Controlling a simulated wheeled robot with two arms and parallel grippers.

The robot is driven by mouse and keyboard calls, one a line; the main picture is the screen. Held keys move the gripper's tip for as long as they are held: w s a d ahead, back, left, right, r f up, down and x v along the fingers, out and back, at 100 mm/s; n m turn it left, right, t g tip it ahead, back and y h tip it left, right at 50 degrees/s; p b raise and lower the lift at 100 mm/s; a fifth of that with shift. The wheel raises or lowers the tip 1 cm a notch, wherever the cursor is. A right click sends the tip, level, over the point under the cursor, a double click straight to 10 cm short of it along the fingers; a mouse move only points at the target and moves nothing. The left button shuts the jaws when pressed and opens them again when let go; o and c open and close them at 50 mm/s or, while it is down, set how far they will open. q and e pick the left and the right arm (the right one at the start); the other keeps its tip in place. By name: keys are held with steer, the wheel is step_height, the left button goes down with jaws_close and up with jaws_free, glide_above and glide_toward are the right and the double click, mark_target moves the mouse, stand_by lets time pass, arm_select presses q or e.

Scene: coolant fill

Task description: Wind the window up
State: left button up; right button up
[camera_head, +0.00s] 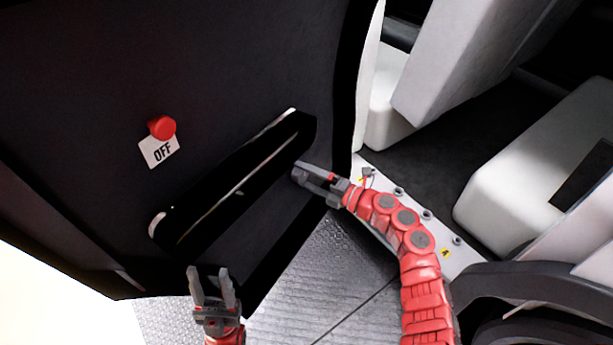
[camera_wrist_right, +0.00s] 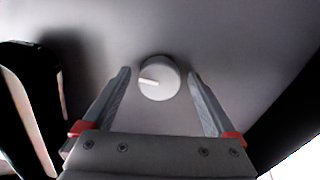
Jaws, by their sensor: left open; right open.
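The dark door panel (camera_head: 230,60) fills the left of the head view; no window glass shows. In the right wrist view a round, pale grey knob (camera_wrist_right: 158,78) with a white pointer mark sits on the panel. It appears between my open right fingertips, and I cannot tell whether they touch it. My left gripper (camera_head: 212,272) is open and empty, below the armrest's lower left end.
A metal sill (camera_head: 375,180), a dark cabin floor and white seats (camera_head: 530,150) lie to the right. Ridged metal floor (camera_head: 330,270) lies below.

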steer(key=shift+d, duration=0.1)
steer(key=p+v, duration=0.2)
steer(key=v, duration=1.5)
steer(key=shift+s, duration=0.15)
